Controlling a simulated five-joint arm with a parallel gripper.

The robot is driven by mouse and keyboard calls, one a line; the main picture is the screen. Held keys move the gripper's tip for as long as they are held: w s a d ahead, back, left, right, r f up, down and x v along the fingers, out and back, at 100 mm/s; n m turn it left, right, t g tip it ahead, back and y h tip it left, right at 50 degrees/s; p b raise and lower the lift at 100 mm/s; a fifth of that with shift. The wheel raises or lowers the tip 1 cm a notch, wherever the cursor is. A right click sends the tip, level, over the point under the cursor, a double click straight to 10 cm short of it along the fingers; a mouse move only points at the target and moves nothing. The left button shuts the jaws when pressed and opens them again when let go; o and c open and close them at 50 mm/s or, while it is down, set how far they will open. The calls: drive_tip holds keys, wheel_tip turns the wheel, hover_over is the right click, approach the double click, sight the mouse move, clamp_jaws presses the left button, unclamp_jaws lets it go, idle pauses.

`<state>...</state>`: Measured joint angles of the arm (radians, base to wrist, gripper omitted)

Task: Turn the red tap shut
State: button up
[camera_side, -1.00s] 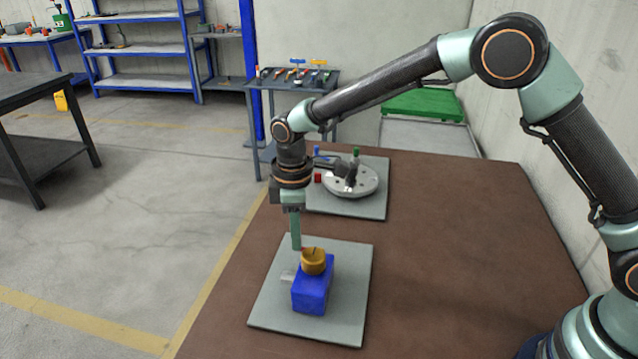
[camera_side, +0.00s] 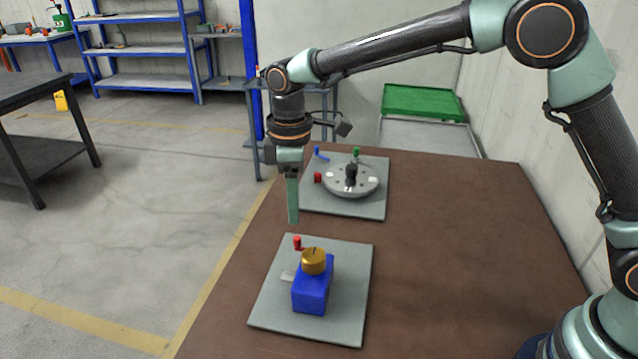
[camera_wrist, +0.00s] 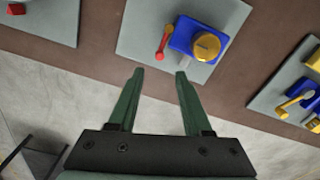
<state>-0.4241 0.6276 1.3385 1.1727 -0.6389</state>
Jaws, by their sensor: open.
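The red tap (camera_side: 297,243) stands at the back-left edge of the blue block (camera_side: 312,289) with a gold round cap (camera_side: 313,260), on the near grey plate (camera_side: 345,318). In the wrist view, the red tap (camera_wrist: 164,42) is a short lever to the left of the blue block (camera_wrist: 182,32) and gold cap (camera_wrist: 207,45). Its end points down toward my fingers. My gripper (camera_side: 293,220) is above and behind the tap, apart from it. In the wrist view my gripper (camera_wrist: 160,74) is open and empty, fingers pointing at the plate.
A farther grey plate (camera_side: 372,207) holds a round disc (camera_side: 362,188) with a black knob and a red part (camera_side: 318,177). In the wrist view, another plate (camera_wrist: 265,104) at right carries blue blocks with yellow handles. The brown table right of the plates is clear.

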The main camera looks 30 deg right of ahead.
wheel_tip(320, 180, up, 5)
drive_tip(key=shift+f, duration=0.2)
drive_tip(key=s+d+r+m+t, duration=0.1)
drive_tip(key=s+d+r+m, duration=0.25)
drive_tip(key=d, duration=0.25)
drive_tip(key=s+d+r+m+t, duration=0.2)
drive_tip(key=s+d+r+m, duration=0.15)
drive_tip(key=d, duration=0.35)
drive_tip(key=s+d+f+m+t, duration=0.1)
drive_tip(key=s+d+m, duration=0.4)
drive_tip(key=s, duration=0.5)
drive_tip(key=d+t, duration=0.1)
drive_tip(key=d, duration=0.1)
drive_tip(key=shift+d+f+t, duration=0.3)
drive_tip(key=shift+f, duration=0.05)
